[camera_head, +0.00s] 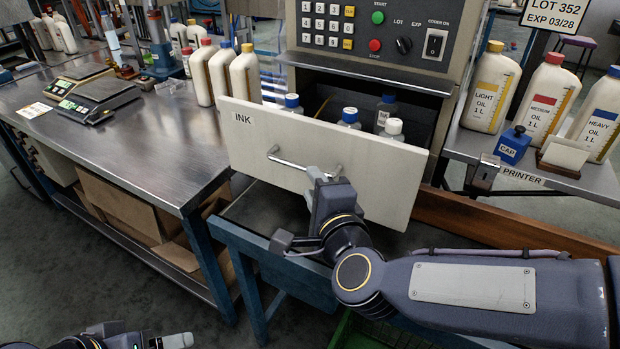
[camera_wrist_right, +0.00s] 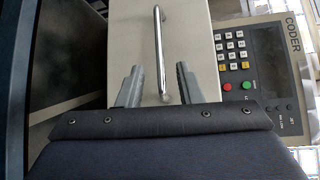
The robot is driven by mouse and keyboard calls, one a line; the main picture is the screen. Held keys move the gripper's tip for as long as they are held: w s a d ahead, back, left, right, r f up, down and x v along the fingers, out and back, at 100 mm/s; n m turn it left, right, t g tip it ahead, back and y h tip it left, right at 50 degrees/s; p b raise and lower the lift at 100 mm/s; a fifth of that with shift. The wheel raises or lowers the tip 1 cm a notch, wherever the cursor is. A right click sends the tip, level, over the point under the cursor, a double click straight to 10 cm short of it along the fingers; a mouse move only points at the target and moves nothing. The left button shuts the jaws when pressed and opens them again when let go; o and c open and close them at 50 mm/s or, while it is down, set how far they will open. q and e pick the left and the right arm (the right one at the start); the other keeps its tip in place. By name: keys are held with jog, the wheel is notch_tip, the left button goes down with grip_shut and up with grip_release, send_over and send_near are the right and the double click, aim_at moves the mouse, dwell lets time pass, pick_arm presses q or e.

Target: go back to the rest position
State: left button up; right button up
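The white INK drawer (camera_head: 330,165) of the coder machine is pulled out, with several ink bottles (camera_head: 349,117) inside. Its metal handle (camera_head: 290,163) is on the front; in the right wrist view the handle (camera_wrist_right: 160,45) runs between my fingers. My right gripper (camera_head: 322,182) is at the handle's right end. In the wrist view (camera_wrist_right: 160,80) its fingers are apart, one on each side of the handle, with gaps. My left gripper (camera_head: 165,341) is low at the bottom left corner, mostly cut off; its opening is not clear.
The steel bench (camera_head: 130,135) at left holds scales (camera_head: 98,98) and several white bottles (camera_head: 245,75). A blue table frame (camera_head: 285,265) stands below the drawer.

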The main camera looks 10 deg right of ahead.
dwell(0.4)
jog(key=s+d+r+n+g+y+p, duration=0.35)
jog(key=s+d+n+p, duration=0.3)
jog(key=n, duration=0.35)
jog(key=s+d+f+n+g+h+p, duration=0.3)
jog(key=s+d+g, duration=0.4)
jog(key=s, duration=0.6)
jog(key=d+f+n+p, duration=0.1)
jog(key=n+p, duration=0.1)
jog(key=shift+d+n, duration=0.4)
